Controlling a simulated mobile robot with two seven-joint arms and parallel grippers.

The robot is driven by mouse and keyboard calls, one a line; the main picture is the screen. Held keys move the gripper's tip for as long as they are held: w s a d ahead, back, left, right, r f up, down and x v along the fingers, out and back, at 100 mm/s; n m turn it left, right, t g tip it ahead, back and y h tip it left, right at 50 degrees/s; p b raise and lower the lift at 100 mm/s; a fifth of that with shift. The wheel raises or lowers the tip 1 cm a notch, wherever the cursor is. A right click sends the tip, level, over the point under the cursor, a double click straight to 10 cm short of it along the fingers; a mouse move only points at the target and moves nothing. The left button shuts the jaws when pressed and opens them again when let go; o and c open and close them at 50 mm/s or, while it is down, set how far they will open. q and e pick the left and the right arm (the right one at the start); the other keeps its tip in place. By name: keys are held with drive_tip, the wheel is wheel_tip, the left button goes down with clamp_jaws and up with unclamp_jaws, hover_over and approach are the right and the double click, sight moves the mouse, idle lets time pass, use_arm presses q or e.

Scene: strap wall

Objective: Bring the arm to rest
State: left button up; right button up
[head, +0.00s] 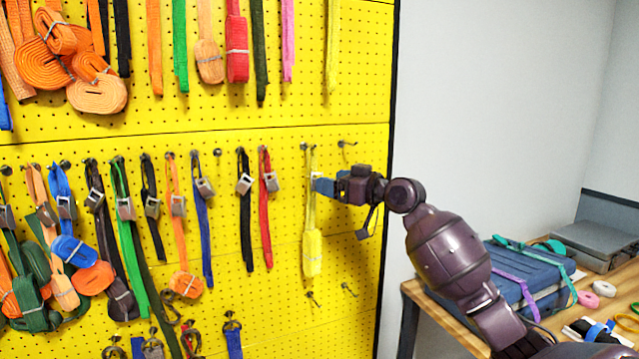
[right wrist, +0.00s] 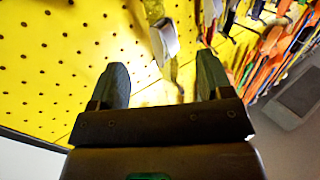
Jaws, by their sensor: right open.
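My right gripper (head: 324,185) is at the yellow pegboard wall, in front of the upper part of a hanging yellow strap (head: 312,252). In the right wrist view the right gripper (right wrist: 162,65) has its two dark fingers wide apart. The yellow strap (right wrist: 177,75) and its pale buckle (right wrist: 165,42) show in the gap between the fingers. I cannot tell whether the fingers touch the strap. In the head view the strap hangs from a hook with its lower end bundled. My left gripper is not in view.
Many coloured straps with buckles hang from the yellow pegboard (head: 350,100) left of the gripper. To the right, a wooden table (head: 420,298) holds a blue case (head: 520,275), tape rolls and a grey box (head: 600,243).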

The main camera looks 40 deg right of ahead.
drive_tip(key=v, duration=0.4)
drive_tip(key=shift+s+d+b, duration=0.1)
drive_tip(key=shift+s+b, duration=0.2)
drive_tip(key=shift+s, duration=0.05)
drive_tip(key=s+a+f+h, duration=0.2)
drive_tip(key=a+f, duration=0.1)
drive_tip(key=f, duration=0.7)
drive_tip(key=s+a+f+g+h, duration=0.1)
drive_tip(key=s+a+f+h, duration=0.15)
drive_tip(key=f, duration=0.75)
drive_tip(key=s+a+f+h, duration=0.1)
drive_tip(key=a+f, duration=0.2)
drive_tip(key=f, duration=0.6)
drive_tip(key=s+a+f+m+g, duration=0.1)
drive_tip(key=s+a+f+g, duration=0.1)
drive_tip(key=s+a+f, duration=0.4)
drive_tip(key=s+a+f+m+g, duration=0.1)
drive_tip(key=s+a+f, duration=0.5)
drive_tip(key=s+f, duration=0.8)
drive_tip(key=shift+s+f+m+g, duration=0.2)
drive_tip(key=shift+s+m+g, duration=0.1)
drive_tip(key=shift+s+g, duration=0.35)
